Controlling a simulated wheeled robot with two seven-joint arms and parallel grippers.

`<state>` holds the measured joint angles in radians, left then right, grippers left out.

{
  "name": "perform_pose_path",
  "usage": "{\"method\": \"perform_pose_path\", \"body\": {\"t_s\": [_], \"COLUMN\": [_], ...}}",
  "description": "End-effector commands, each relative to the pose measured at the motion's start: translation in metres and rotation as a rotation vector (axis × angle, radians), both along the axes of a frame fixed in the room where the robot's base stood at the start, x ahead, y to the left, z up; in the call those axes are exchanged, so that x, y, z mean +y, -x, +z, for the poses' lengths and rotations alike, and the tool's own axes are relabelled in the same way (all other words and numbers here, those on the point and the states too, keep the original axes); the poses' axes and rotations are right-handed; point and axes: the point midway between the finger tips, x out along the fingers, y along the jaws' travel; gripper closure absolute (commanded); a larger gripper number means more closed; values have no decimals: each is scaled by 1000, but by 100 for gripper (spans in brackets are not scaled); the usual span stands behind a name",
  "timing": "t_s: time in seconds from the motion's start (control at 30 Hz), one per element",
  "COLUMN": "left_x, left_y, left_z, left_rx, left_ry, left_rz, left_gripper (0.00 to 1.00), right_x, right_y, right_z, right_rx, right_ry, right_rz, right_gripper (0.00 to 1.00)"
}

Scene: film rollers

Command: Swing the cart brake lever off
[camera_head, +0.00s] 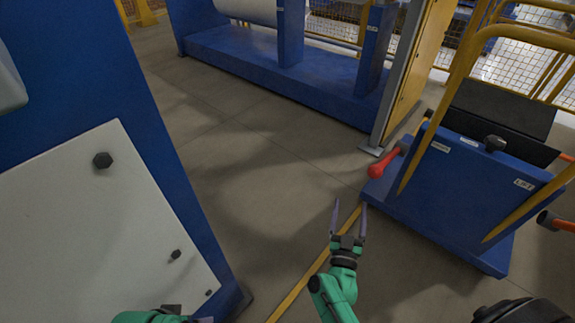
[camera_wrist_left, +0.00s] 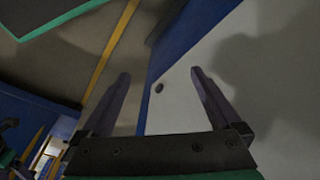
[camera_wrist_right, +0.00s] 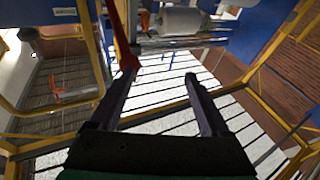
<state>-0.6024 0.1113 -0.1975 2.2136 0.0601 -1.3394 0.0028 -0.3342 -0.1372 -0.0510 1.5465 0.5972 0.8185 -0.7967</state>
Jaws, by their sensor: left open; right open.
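The blue cart (camera_head: 455,185) with yellow rails stands at the right of the head view. A red lever (camera_head: 384,164) sticks out from its left side, its thick grip end pointing down and left. My right gripper (camera_head: 349,208) is open and empty, below and left of the red grip and apart from it. In the right wrist view a red lever (camera_wrist_right: 122,35) shows beyond the left fingertip; whether they touch is hard to tell there. My left gripper (camera_wrist_left: 160,75) is open and empty in front of a white panel; only part of it shows at the bottom of the head view.
A blue cabinet with a white panel (camera_head: 95,235) fills the left. A blue machine base (camera_head: 270,75) with a white roll (camera_head: 248,10) stands at the back. An orange-ended lever (camera_head: 555,221) is at the right edge. Grey floor (camera_head: 250,150) lies open between.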

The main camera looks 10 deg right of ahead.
Motion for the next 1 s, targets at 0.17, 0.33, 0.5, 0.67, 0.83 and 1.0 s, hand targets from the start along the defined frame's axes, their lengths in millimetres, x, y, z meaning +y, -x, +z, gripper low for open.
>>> {"method": "perform_pose_path", "body": {"t_s": [0.17, 0.33, 0.5, 0.67, 0.83, 1.0], "left_x": [-2, -4, -11, -21, -30, -33], "left_y": [4, 2, -3, -10, -16, -18], "left_z": [16, 21, 14, 5, -1, -2], "left_rx": [-20, -31, -64, -112, -157, -171], "left_ry": [15, 23, 43, 70, 98, 106], "left_rz": [-9, -13, -20, -28, -34, -35], "left_gripper": [3, 3, 3, 3, 3, 3], "right_x": [-28, -41, -67, -92, -110, -114], "right_y": [15, 2, -30, -60, -82, -87], "right_z": [15, 30, 47, 62, 73, 77], "right_rx": [-135, -146, -147, -145, -141, -140], "right_ry": [14, 17, 16, 17, 16, 16], "right_rz": [-174, -186, -183, -182, -181, -180], "right_gripper": [19, 19, 19, 19, 19, 19]}}
